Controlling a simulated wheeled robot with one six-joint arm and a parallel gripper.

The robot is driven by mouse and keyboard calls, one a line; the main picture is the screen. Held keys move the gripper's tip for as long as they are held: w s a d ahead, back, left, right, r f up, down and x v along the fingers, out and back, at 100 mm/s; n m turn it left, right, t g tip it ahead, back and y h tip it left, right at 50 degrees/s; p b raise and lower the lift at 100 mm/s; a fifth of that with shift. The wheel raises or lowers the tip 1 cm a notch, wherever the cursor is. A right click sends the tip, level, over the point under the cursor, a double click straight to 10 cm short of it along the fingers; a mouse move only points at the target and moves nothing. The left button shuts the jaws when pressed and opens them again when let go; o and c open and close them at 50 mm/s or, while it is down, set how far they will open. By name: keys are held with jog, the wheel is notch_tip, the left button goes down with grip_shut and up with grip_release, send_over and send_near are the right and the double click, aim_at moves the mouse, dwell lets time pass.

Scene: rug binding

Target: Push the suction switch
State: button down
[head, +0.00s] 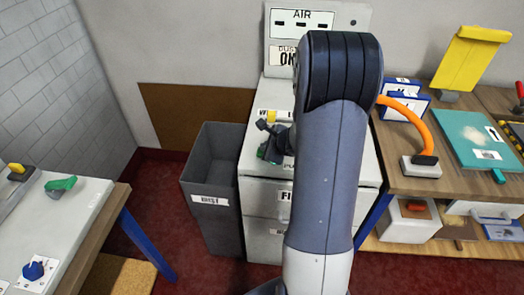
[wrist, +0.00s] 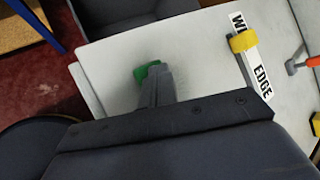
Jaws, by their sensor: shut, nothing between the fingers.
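My gripper (head: 266,150) is over the white top of a cabinet (head: 262,177), with its fingers together and empty. In the wrist view the shut fingers (wrist: 156,82) reach over the top, and a small green part (wrist: 147,70) shows right at their tips. I cannot tell whether they touch it, or whether it is the suction switch. In the head view the cabinet's back panel carries an AIR label (head: 303,20) and a partly hidden label (head: 286,55) with the letters DUS and ON.
A label strip (wrist: 263,78) with a yellow piece (wrist: 243,42) lies on the cabinet top. A grey open bin (head: 210,165) stands left of the cabinet. A wooden bench (head: 455,108) with an orange curved tool (head: 408,115) is at right. Another bench (head: 112,218) is at front left.

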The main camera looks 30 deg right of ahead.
dwell(0.4)
jog(key=shift+r+p, duration=0.65)
jog(key=shift+r, duration=0.25)
notch_tip(320, 180, up, 6)
jog(key=p, duration=0.4)
jog(key=shift+p, duration=0.35)
